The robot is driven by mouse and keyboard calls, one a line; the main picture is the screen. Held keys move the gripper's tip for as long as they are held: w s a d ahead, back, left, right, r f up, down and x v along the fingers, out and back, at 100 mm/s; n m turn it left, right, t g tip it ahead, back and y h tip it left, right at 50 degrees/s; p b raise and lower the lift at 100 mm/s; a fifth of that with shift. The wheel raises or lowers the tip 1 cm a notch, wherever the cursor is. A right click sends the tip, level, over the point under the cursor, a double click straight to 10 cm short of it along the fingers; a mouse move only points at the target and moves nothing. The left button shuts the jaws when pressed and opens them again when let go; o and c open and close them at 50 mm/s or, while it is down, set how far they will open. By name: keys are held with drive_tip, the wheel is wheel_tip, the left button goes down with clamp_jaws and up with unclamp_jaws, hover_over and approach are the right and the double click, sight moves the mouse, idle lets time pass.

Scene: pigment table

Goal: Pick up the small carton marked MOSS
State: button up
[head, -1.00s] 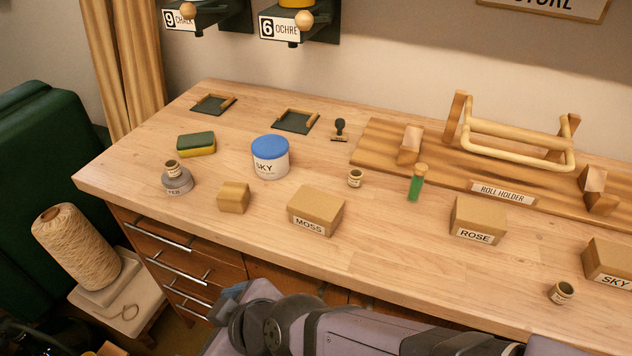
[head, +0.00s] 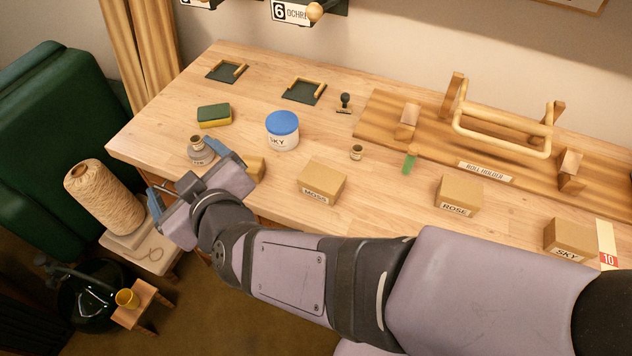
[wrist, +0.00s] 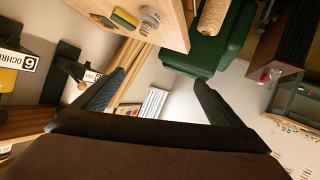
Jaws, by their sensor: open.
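The small carton marked MOSS (head: 322,184) is a brown cardboard box on the wooden table, near its front edge in the head view. Its label faces the front. My gripper (head: 185,173) is left of the carton, beyond the table's front left edge, and apart from it. Its jaws are open and appear empty. In the wrist view my gripper (wrist: 160,85) also shows spread fingers with nothing between them. The MOSS carton does not show in the wrist view.
Cartons marked ROSE (head: 459,195) and SKY (head: 570,240) stand to the right. A plain small block (head: 256,167) sits partly behind my gripper, near a grey weight (head: 199,151). A blue-lidded SKY tub (head: 282,131) stands behind. A twine cone (head: 104,196) is at left.

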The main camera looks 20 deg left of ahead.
sight(322, 177)
drive_tip(key=w+d+f+m+t+h+b, duration=0.1)
drive_tip(key=w+d+f+m+t+h, duration=0.1)
drive_tip(key=w+d+f+m+t, duration=0.1)
drive_tip(key=w+d+f+m+t+h+b, duration=0.1)
drive_tip(key=w+d+f+m+t+h, duration=0.2)
drive_tip(key=w+m, duration=0.1)
drive_tip(key=w+d+f+m+t+h+b, duration=0.1)
drive_tip(key=w+d+f+m+t+h, duration=0.2)
drive_tip(key=w+d, duration=0.1)
drive_tip(key=shift+w+f+m+b, duration=0.2)
drive_tip(key=shift+w+m+b, duration=0.1)
drive_tip(key=shift+w, duration=0.3)
drive_tip(key=d+m+t+h+b, duration=0.1)
drive_tip(key=d, duration=0.1)
drive_tip(key=d+f+m+h, duration=0.1)
drive_tip(key=d+m+h, duration=0.1)
drive_tip(key=d+f+m+t+h+b, duration=0.1)
drive_tip(key=d+h, duration=0.1)
drive_tip(key=shift+w+d+f+t+b, duration=0.15)
drive_tip(key=shift+w+d+t+b, duration=0.15)
drive_tip(key=shift+d+b, duration=0.05)
drive_tip(key=shift+w+d+f+m+h+b, duration=0.1)
drive_tip(key=shift+d+f+m+h+b, duration=0.3)
drive_tip(key=shift+m, duration=0.6)
drive_tip(key=shift+w+d+r+p, duration=0.15)
drive_tip(key=shift+w+p, duration=0.2)
drive_tip(key=shift+w, duration=1.25)
drive_tip(key=shift+w+d+p, duration=0.2)
drive_tip(key=shift+w+p, duration=0.2)
drive_tip(key=shift+w, duration=1.65)
